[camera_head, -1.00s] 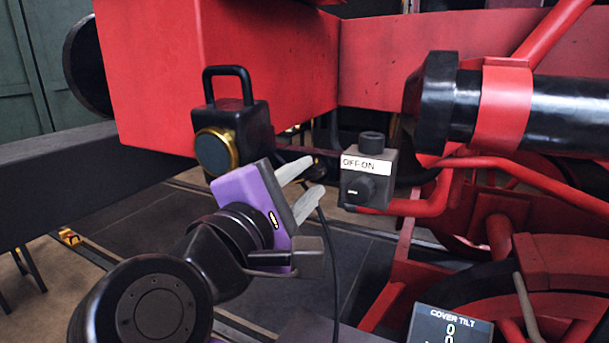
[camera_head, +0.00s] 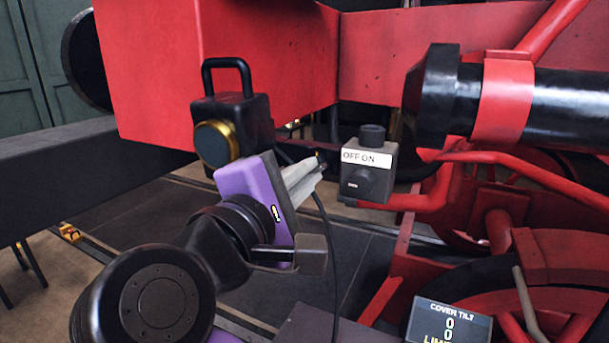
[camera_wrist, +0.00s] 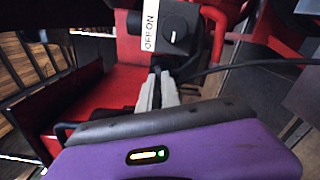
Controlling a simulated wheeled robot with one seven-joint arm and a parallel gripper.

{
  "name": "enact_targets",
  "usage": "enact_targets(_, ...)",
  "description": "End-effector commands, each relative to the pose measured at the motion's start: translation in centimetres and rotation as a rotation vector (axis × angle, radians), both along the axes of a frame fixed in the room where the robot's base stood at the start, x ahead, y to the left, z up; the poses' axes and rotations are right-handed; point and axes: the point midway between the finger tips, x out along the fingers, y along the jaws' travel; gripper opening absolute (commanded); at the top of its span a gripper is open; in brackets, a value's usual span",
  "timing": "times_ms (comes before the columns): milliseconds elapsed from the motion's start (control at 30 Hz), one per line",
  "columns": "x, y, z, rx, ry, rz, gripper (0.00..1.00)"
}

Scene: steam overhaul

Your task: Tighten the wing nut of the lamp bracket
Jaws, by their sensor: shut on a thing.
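The black lamp (camera_head: 250,118) with a brass-rimmed lens and a loop handle stands upright in front of the red beam in the head view. My gripper (camera_head: 315,168) is to the right of the lamp and below it. Its pale fingers are closed together on a small dark part, which I take for the wing nut (camera_wrist: 156,70). The fingers hide most of it. In the wrist view my gripper (camera_wrist: 157,82) points away from the camera, with the fingertips on that part. The bracket is mostly hidden behind my gripper and the lamp.
A grey switch box (camera_head: 368,175) labelled OFF ON stands close to the right of my fingertips. A black cable (camera_head: 328,225) hangs just below them. Red pipework (camera_head: 430,200) and a black cylinder (camera_head: 570,115) fill the right side. A COVER TILT display (camera_head: 450,320) is at bottom right.

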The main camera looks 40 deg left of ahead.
Motion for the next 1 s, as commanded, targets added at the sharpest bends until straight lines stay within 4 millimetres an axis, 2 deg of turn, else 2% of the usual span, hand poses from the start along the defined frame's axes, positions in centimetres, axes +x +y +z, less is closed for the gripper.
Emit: enact_targets(1000, -0.12, 0.15, -0.85, 0.888, 0.217, 0.001, 0.00)
